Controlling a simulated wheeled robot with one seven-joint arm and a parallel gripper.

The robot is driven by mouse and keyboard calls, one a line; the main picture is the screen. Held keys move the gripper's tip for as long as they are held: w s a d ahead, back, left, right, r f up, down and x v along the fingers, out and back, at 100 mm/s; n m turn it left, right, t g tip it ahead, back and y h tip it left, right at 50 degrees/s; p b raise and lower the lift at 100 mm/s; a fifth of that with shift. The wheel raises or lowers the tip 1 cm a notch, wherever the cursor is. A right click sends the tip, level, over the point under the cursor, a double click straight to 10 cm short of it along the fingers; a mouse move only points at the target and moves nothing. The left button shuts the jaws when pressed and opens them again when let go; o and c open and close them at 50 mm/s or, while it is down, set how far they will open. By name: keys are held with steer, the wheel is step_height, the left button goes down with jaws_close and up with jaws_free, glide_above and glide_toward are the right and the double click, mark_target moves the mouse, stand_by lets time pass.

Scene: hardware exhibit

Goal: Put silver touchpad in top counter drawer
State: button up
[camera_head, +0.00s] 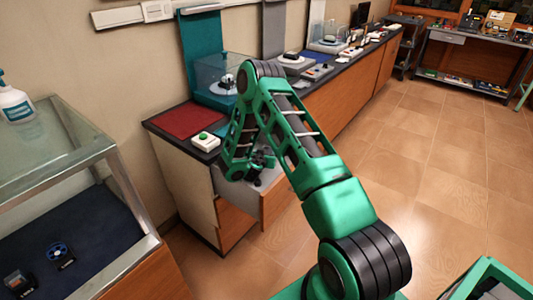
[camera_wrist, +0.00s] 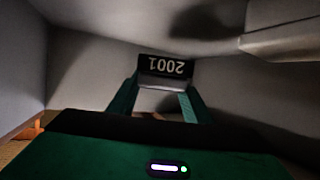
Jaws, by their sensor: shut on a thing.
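The top counter drawer (camera_head: 277,198) is pulled open at the near end of the long counter, with a wooden front and a pale grey inside. My gripper (camera_wrist: 163,92) is down inside the drawer space, between its grey walls. It is shut on the silver touchpad (camera_wrist: 162,67), which shows between the green fingers as a small silver piece with a black face marked "2001", upside down. In the head view my gripper (camera_head: 258,163) is over the open drawer, and the arm hides much of it. I cannot tell whether the touchpad touches the drawer floor.
The counter bears a red mat (camera_head: 190,120), a white box with a green button (camera_head: 206,141) and a clear display case (camera_head: 222,75). A glass case (camera_head: 60,150) stands at the left. The tiled floor (camera_head: 430,150) at the right is clear.

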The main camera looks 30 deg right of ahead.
steer(key=shift+f, duration=0.2)
steer(key=o, duration=1.1)
steer(key=shift+r, duration=0.1)
